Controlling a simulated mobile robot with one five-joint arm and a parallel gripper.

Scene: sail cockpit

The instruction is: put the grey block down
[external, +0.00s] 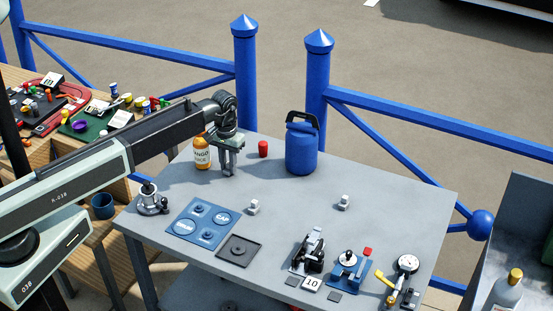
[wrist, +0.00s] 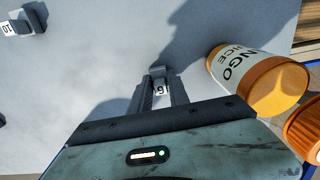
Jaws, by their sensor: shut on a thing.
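My gripper (external: 229,170) points down over the back left of the grey table, beside the orange juice bottle. In the wrist view, my gripper (wrist: 161,84) is shut on a small grey block (wrist: 160,88) with a white numbered label. The held block cannot be made out clearly in the external view, and I cannot tell whether its underside touches the table. Another grey block (wrist: 27,20), with a label reading 10, rests apart at the upper left of the wrist view.
The orange juice bottle (external: 202,153) stands close to my gripper; it also shows in the wrist view (wrist: 255,80). A red cylinder (external: 263,149) and blue canister (external: 301,148) stand to the right. Two small blocks (external: 253,207) (external: 344,203) sit mid-table. A blue panel (external: 205,222) lies in front.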

